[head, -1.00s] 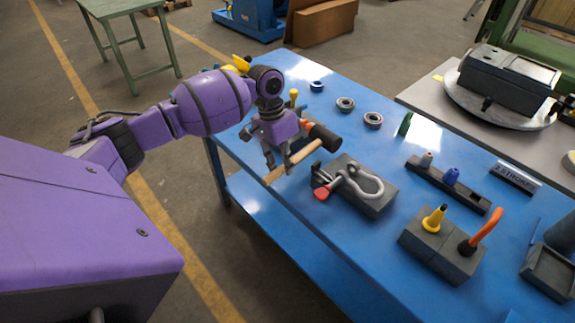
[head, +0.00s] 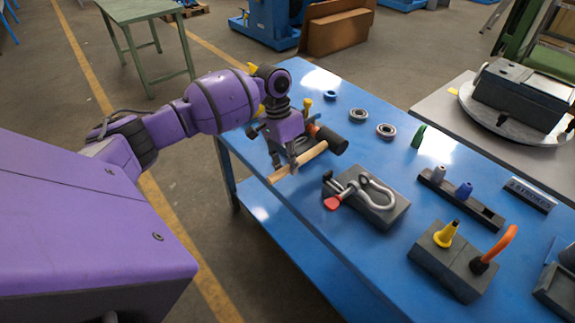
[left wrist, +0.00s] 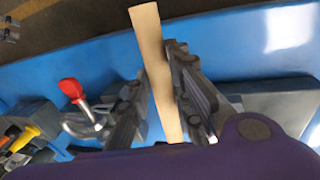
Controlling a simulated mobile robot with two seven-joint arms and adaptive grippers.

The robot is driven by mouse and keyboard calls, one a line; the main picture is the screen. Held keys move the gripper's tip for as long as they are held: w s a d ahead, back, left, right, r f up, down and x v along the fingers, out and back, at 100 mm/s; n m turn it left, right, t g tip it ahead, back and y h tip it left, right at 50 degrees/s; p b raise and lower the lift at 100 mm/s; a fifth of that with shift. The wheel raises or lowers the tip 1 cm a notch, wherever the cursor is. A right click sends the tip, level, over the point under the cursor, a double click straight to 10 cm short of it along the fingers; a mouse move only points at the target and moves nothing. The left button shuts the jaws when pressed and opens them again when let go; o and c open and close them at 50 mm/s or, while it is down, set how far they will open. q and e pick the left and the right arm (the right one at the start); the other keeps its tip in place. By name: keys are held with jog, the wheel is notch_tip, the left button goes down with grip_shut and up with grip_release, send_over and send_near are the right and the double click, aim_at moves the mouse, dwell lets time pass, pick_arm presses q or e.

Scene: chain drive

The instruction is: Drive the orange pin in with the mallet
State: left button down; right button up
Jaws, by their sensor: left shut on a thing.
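My left gripper (head: 287,160) is shut on the wooden handle of the mallet (head: 300,162), near the table's front left edge. In the left wrist view the pale handle (left wrist: 152,55) runs between the two fingers (left wrist: 165,95). An orange curved piece (head: 499,243) stands in a dark block at the right. It is the only clearly orange pin-like thing, but I cannot tell whether it is the pin. My right gripper is not in view.
A grey shackle (head: 378,187) with a red end (head: 332,203) lies on a dark block right of the mallet. A dark rail (head: 487,212) holds a grey and a blue peg. Bearing rings (head: 358,115) lie at the back.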

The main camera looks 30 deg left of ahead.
pick_arm(q)
jog(key=shift+d+r+p, duration=0.2)
jog(key=shift+r, duration=0.4)
jog(key=shift+d+r+p, duration=0.15)
jog(key=shift+r, duration=0.4)
jog(key=shift+s+d+r, duration=0.1)
jog(key=shift+d+r, duration=0.15)
jog(key=shift+r, duration=0.3)
jog(key=shift+s+d+r, duration=0.1)
jog(key=shift+d+r, duration=0.1)
jog(key=shift+r, duration=0.35)
jog(key=r, duration=0.1)
jog(key=d+r, duration=0.1)
jog(key=shift+s+r, duration=0.2)
jog(key=shift+r, duration=0.1)
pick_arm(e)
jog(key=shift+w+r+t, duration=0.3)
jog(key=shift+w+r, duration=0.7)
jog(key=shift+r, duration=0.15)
